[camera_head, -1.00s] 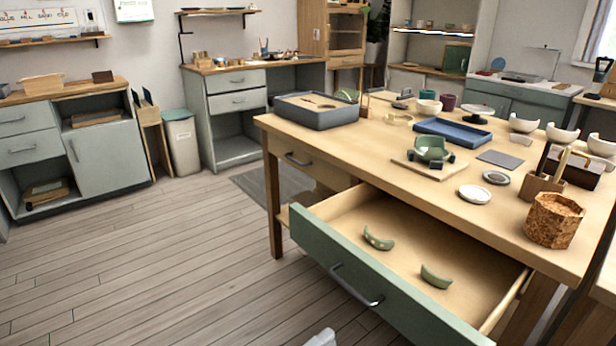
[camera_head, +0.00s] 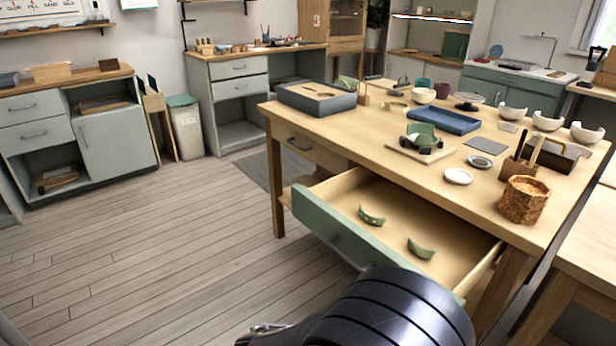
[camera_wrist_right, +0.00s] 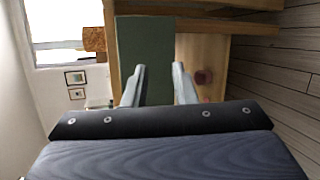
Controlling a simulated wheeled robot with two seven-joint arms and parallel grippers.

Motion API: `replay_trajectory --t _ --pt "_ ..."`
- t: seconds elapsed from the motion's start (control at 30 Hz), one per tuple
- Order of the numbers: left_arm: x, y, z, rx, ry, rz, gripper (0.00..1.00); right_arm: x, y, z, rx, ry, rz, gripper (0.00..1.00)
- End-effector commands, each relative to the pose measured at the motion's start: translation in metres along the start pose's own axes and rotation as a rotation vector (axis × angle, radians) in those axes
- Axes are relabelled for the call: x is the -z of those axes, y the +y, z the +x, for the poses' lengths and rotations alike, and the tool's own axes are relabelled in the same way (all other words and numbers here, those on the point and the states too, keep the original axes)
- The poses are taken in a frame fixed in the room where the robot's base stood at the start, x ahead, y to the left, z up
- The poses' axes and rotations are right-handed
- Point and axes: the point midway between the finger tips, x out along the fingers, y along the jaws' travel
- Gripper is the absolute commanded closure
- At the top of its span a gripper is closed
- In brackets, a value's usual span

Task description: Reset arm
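A dark, ribbed link of my arm (camera_head: 385,315) fills the bottom middle of the head view, in front of the open drawer (camera_head: 318,226). It hides part of the drawer's green front. In the right wrist view my right gripper (camera_wrist_right: 160,76) has its two pale fingers apart with nothing held between them. The green drawer front (camera_wrist_right: 146,50) shows beyond the fingers; I cannot tell the exact distance. Two curved green shards (camera_head: 371,216) (camera_head: 420,249) lie apart in the drawer. My left gripper cannot be made out.
The wooden worktable (camera_head: 400,181) bears a green bowl piece on a board (camera_head: 421,150), a blue tray (camera_head: 444,121), a grey box (camera_head: 317,98), white bowls and a cork-textured pot (camera_head: 523,200). Floor (camera_head: 150,240) is clear at left. Another table (camera_head: 585,235) stands close at right.

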Motion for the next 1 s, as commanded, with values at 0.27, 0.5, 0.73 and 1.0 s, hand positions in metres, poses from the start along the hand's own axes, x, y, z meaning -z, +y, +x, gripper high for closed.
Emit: replay_trajectory --t 0.27,0.5,0.73,1.0 --pt "0.028 0.026 -0.056 0.0 0.0 0.0 0.64 -0.07 0.052 0.034 0.567 -0.183 -0.021 0.76" --pt "0.055 0.05 -0.11 0.0 0.0 0.0 0.64 -0.135 0.105 0.022 1.151 -0.184 0.147 0.76" --pt "0.08 0.073 -0.159 0.0 0.0 0.0 0.64 -0.171 0.177 -0.007 1.49 -0.006 0.496 0.76" --pt "0.097 0.088 -0.193 0.0 0.0 0.0 0.64 -0.188 0.239 -0.025 1.544 0.212 0.849 0.76"
